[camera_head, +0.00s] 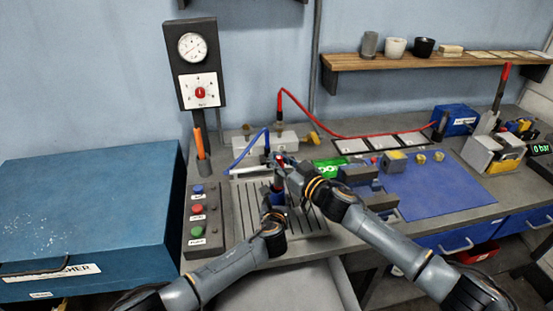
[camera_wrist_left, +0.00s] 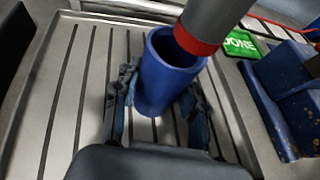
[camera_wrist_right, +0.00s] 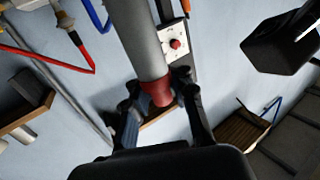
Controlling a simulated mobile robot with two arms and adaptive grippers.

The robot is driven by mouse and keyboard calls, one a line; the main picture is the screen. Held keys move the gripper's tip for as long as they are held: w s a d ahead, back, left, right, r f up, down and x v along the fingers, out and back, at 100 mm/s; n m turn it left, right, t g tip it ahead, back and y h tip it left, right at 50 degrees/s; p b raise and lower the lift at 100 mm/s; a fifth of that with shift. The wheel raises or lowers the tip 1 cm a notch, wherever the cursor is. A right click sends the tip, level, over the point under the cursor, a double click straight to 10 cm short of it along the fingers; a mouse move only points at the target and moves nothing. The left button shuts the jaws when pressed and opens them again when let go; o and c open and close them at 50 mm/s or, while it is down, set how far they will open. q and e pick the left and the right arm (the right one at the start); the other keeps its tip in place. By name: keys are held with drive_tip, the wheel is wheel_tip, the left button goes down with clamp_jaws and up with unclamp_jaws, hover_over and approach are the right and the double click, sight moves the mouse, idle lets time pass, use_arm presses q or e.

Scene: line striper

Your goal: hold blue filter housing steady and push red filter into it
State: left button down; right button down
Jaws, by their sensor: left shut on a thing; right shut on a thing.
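The blue filter housing (camera_wrist_left: 155,78) is an open-topped tube standing upright over the slotted tray. My left gripper (camera_head: 274,205) is shut around it, with a finger on each side in the left wrist view. The red filter is a grey cylinder with a red end (camera_wrist_left: 196,41). That end overlaps the right side of the housing's mouth, and part of the dark opening shows beside it. The filter looks tilted against the housing; I cannot tell whether it touches the rim. My right gripper (camera_wrist_right: 160,105) is shut on the filter near its red end (camera_wrist_right: 157,92).
The slotted metal tray (camera_head: 310,222) lies under my grippers. A button panel (camera_head: 197,230) stands left of it. A green DONE sign (camera_head: 328,169), grey-topped blocks (camera_head: 360,175) and a blue mat (camera_head: 440,186) are to the right. Blue and red hoses run behind.

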sight(275, 177)
drive_tip(key=shift+w+a, duration=0.25)
drive_tip(key=shift+w, duration=0.1)
idle(0.6)
wheel_tip(275, 177, down, 7)
drive_tip(key=shift+r, duration=0.15)
idle(4.9)
drive_tip(key=shift+f, duration=0.2)
drive_tip(key=shift+s+f, duration=0.2)
idle(0.6)
drive_tip(key=shift+a+r, duration=0.2)
drive_tip(key=shift+r, duration=0.05)
idle(0.4)
